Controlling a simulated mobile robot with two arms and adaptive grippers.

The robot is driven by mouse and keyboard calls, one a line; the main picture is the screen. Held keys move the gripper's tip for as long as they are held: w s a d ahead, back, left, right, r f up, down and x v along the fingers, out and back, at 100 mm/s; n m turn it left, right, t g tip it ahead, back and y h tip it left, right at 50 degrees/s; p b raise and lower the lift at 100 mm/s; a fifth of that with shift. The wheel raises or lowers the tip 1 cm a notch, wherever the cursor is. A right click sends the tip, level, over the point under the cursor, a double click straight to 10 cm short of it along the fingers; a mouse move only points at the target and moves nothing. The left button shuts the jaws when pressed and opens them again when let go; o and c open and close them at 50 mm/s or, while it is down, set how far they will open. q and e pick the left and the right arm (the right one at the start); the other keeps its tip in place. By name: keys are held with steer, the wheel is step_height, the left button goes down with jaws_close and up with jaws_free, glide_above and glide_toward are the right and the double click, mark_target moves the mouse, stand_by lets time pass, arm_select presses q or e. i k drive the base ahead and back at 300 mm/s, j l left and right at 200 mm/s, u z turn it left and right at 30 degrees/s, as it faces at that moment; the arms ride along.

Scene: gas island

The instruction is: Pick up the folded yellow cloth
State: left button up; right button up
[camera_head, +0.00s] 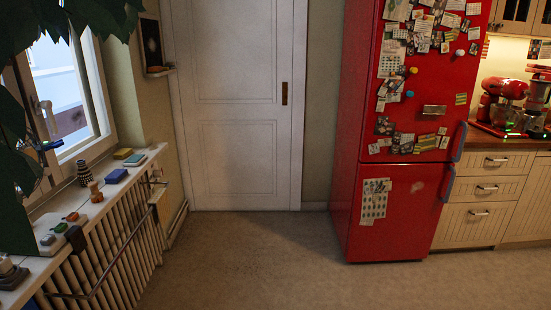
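A small yellow item (123,154) lies on the windowsill (136,176) at the left. It is flat and box-like, and it is too small here to tell if it is the folded yellow cloth. A small item with yellow and dark parts (135,160) lies right beside it. Neither of my grippers shows in the head view.
A radiator (118,250) with a rail stands under the sill. Bottles and small items stand along the sill. A white door (240,110) is at the back, a red fridge (405,130) and drawers (487,200) at the right. The middle floor (250,260) is clear.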

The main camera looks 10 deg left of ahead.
mark_target(122, 154)
steer(key=i+l+u, duration=0.1)
steer(key=i+u, duration=0.3)
steer(key=i, duration=1.55)
